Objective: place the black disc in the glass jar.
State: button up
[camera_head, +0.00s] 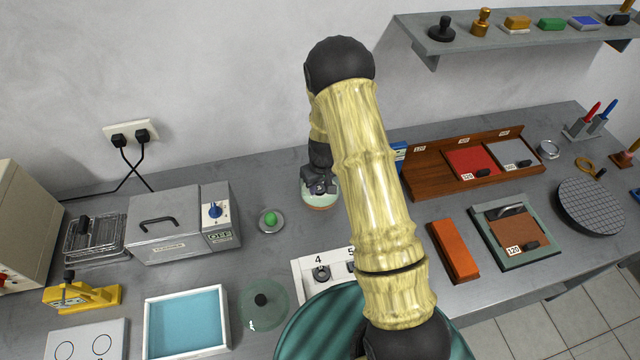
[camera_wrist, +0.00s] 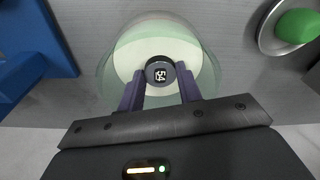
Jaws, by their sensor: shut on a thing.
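The black disc (camera_wrist: 160,72), with a white "54" label on its face, is held between my gripper's purple fingertips (camera_wrist: 160,88). The glass jar (camera_wrist: 122,52) is round, greenish and clear with a pale bottom, and lies under the disc in the wrist view. The disc appears over the middle of the jar; its height against the rim cannot be told. In the head view the jar (camera_head: 322,203) stands on the bench below my gripper (camera_head: 320,188), partly hidden by it. The disc is not clear there.
A green knob on a metal dish (camera_head: 270,221) stands left of the jar. A glass lid (camera_head: 278,292) with a black knob lies nearer. A numbered white holder (camera_head: 305,264) is in front, partly behind my arm. A wooden rack (camera_head: 425,180) stands right.

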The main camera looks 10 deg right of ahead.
aim_at(323, 192)
jog(key=shift+d+f, duration=0.1)
jog(key=o, duration=0.6)
jog(key=shift+f, duration=0.1)
jog(key=o, duration=0.4)
jog(key=shift+w+r, duration=0.1)
jog(key=shift+r, duration=0.45)
jog(key=r, duration=0.3)
jog(key=s+r+b, duration=0.1)
jog(key=r, duration=0.3)
jog(key=r+b, duration=0.1)
jog(key=r, duration=0.3)
jog(key=shift+s+d+r, duration=0.1)
jog(key=shift+s+d, duration=0.1)
jog(key=shift+s, duration=0.1)
